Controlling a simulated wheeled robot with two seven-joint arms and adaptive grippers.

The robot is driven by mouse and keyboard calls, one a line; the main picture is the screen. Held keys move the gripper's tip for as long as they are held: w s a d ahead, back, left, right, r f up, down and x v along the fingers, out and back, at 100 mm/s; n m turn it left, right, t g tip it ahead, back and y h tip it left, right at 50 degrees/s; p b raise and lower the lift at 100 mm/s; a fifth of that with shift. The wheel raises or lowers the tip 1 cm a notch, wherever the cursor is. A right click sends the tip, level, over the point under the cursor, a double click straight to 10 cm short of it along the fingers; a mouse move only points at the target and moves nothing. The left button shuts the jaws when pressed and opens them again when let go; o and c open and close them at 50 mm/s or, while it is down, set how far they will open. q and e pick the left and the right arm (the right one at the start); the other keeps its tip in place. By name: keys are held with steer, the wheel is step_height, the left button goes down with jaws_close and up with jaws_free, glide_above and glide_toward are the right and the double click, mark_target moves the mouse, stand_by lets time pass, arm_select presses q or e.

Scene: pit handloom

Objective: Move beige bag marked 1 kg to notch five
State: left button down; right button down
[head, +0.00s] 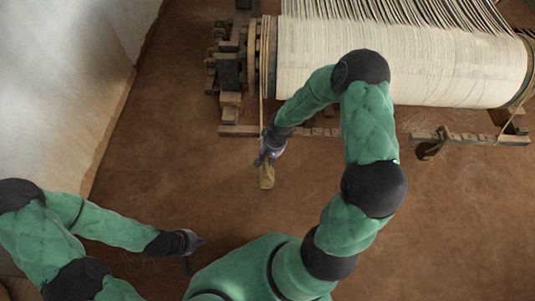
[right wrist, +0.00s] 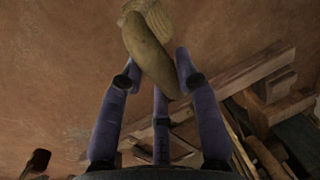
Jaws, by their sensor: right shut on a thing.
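A beige bag (head: 266,178) sits at the tip of my right gripper (head: 268,158), in front of the left notched rail (head: 240,131). In the right wrist view the bag (right wrist: 150,48) is a long tan shape with a paler woven part. The gripper's purple fingers (right wrist: 155,82) close around its near end. No weight mark is readable. The notches (head: 318,132) show small along the rail, partly hidden by my right arm. My left gripper (head: 187,258) is low at the left, away from the bag; its fingers are too small to judge.
The loom's roller with white warp (head: 400,65) spans the top. A cord (head: 263,65) hangs at its left end. A second notched rail (head: 485,138) with a dark hanging piece (head: 432,149) is at the right. A pale wall (head: 65,80) stands left. Brown floor between is clear.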

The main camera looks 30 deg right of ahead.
mark_target(267, 165)
steer(key=shift+s+a+b, duration=0.35)
steer(key=shift+s+a, duration=0.1)
steer(key=shift+s, duration=0.25)
steer(key=shift+s+a+b, duration=0.35)
steer(key=shift+s+a, duration=0.05)
steer(key=shift+s, duration=0.3)
steer(key=s+a+r+b, duration=0.1)
steer(key=s+a+b, duration=0.3)
steer(key=s, duration=0.4)
steer(key=shift+s+a, duration=0.15)
steer(key=shift+a, duration=0.35)
steer(key=shift+r, duration=0.1)
